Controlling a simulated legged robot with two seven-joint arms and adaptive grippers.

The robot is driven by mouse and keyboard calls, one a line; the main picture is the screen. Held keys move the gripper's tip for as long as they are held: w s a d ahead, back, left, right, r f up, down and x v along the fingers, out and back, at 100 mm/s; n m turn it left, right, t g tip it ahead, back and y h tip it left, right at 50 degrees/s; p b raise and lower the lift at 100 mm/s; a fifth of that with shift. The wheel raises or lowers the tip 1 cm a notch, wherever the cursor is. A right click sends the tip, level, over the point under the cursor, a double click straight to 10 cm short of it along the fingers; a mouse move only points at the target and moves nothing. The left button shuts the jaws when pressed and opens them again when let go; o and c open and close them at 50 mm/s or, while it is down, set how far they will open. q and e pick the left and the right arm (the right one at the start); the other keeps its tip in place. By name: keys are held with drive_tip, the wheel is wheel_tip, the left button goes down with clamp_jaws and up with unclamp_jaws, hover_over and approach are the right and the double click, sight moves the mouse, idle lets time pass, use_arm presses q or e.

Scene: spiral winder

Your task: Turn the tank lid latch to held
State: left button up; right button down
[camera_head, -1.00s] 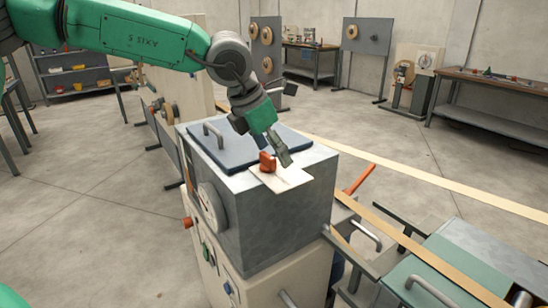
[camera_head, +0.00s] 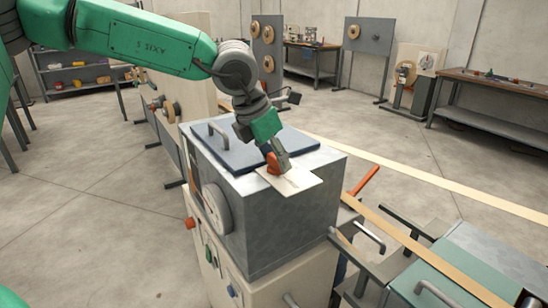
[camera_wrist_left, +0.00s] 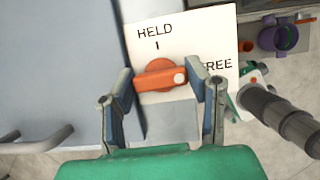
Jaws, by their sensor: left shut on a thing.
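The tank lid latch (camera_head: 274,163) is an orange-red knob on a cream label plate (camera_head: 296,180) on top of the grey tank (camera_head: 290,225). In the left wrist view the latch (camera_wrist_left: 160,77) lies crosswise, its white dot at the right end, on the FREE side. HELD is printed above it, over a short mark, on the plate (camera_wrist_left: 190,35). My left gripper (camera_wrist_left: 162,88) has a finger at each end of the latch and is shut on it. The blue-grey lid (camera_head: 245,150) with its handle lies flat beside the plate. My right gripper does not show.
An orange lever (camera_head: 362,181) and metal rails stand right of the tank. A long tan strip (camera_head: 430,178) runs behind on the right. Benches stand farther back.

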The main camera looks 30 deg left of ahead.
use_arm(q)
drive_tip(key=shift+w+r, duration=0.1)
drive_tip(key=shift+n, duration=0.4)
drive_tip(key=n+y, duration=0.1)
drive_tip(key=n, duration=0.2)
drive_tip(key=shift+y+p, duration=0.3)
drive_tip(key=shift+y, duration=0.1)
drive_tip(key=n+y, duration=0.1)
drive_tip(key=n, duration=0.3)
drive_tip(key=shift+w+n+y, duration=0.1)
drive_tip(key=shift+n+y, duration=0.3)
drive_tip(key=n+y, duration=0.1)
drive_tip(key=n, duration=0.3)
drive_tip(key=shift+r+n+g+p, duration=0.1)
drive_tip(key=shift+n+g+p, duration=0.2)
drive_tip(key=shift+g, duration=0.1)
drive_tip(key=shift+n+g+y+p, duration=0.2)
drive_tip(key=shift+n+g+y, duration=0.2)
drive_tip(key=shift+n, duration=0.7)
drive_tip(key=shift+n+g+y+p, duration=0.15)
drive_tip(key=shift+n+g+y, duration=0.2)
drive_tip(key=shift+n, duration=0.75)
